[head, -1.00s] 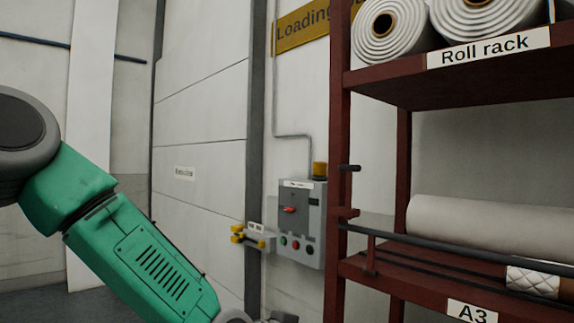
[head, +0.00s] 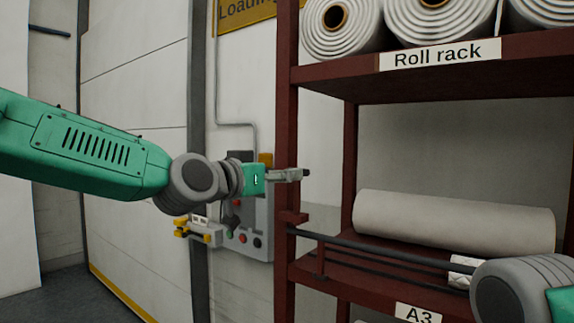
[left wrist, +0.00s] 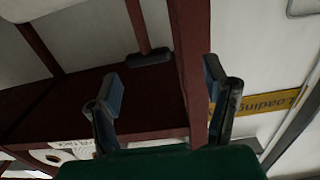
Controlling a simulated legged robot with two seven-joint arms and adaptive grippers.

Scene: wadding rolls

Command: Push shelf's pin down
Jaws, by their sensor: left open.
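My left gripper (head: 292,174) is at the pin's height in front of the upright and hides part of the pin. In the left wrist view my left gripper (left wrist: 160,84) is open, with its two fingers apart. A dark rounded peg, apparently the pin (left wrist: 150,57), shows between and beyond the fingertips; I cannot tell whether they touch it. My right gripper is out of view.
A black bar (head: 380,245) runs across the front of shelf A3, before a pale roll (head: 455,222). White rolls (head: 345,25) lie on the top shelf. A control box (head: 250,225) is on the wall behind my left arm. My right arm (head: 520,295) shows at lower right.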

